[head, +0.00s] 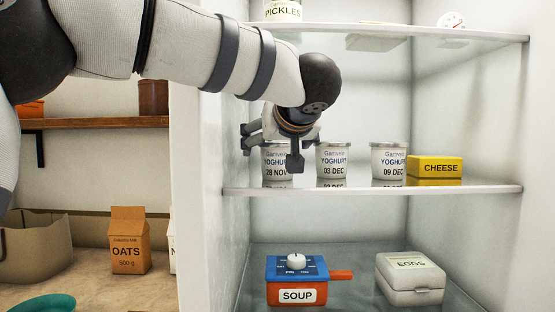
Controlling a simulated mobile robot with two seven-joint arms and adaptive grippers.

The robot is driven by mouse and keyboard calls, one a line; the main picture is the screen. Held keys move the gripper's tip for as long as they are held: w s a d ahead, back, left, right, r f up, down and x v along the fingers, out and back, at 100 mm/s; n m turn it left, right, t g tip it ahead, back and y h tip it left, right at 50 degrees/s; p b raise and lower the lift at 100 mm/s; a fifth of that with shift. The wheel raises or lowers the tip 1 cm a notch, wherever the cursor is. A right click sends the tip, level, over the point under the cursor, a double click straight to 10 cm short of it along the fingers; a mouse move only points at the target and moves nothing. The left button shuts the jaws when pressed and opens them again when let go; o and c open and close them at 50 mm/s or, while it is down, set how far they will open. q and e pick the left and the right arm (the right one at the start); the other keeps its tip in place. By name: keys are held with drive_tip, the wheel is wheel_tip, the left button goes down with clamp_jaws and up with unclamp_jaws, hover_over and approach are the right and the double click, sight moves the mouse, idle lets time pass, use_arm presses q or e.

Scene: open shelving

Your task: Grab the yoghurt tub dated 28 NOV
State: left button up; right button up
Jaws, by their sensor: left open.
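Three white yoghurt tubs stand in a row on the middle shelf in the head view. The leftmost reads 28 NOV (273,173), the middle one 03 DEC (334,162) and the right one 09 DEC (389,162). My left gripper (272,150) is open at the 28 NOV tub, with one finger to its left and the other in front of its right side. The wrist and fingers hide part of that tub. I cannot tell whether the fingers touch it. My right gripper is not in view.
A yellow cheese block (435,167) sits right of the tubs. The shelf edge (370,190) runs in front, and the upper shelf (400,30) is above. A soup box (297,296) and egg carton (410,280) are below. The left wall (205,200) is close to my gripper.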

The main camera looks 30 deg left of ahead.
use_arm(q)
drive_tip(key=c, duration=1.4)
drive_tip(key=shift+r, duration=0.1)
